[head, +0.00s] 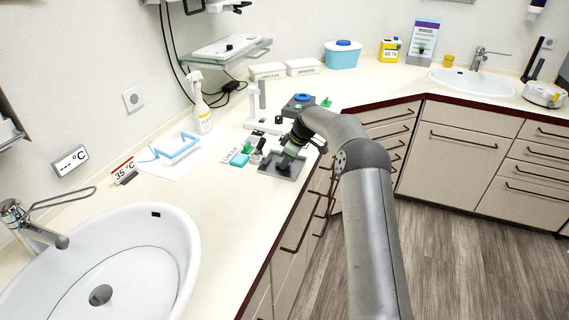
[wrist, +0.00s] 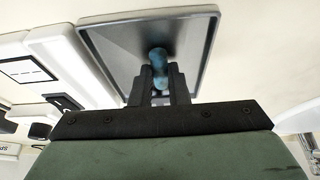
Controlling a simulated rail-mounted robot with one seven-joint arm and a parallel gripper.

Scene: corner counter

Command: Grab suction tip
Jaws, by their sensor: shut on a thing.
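My gripper (wrist: 160,90) is shut on the suction tip (wrist: 159,66), a small blue-teal rounded piece between the fingers in the wrist view. The tip is over a dark grey tray (wrist: 108,40); I cannot tell whether it touches the tray. In the head view my gripper (head: 288,160) points down at the grey tray (head: 270,171) near the counter's front edge. The tip itself is not clear in the head view.
Left of the tray lie a teal block (head: 239,159) and small green and dark items. A white stand (head: 262,120) and a blue-topped device (head: 298,103) are behind. A spray bottle (head: 201,105) and a sink (head: 110,270) are to the left.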

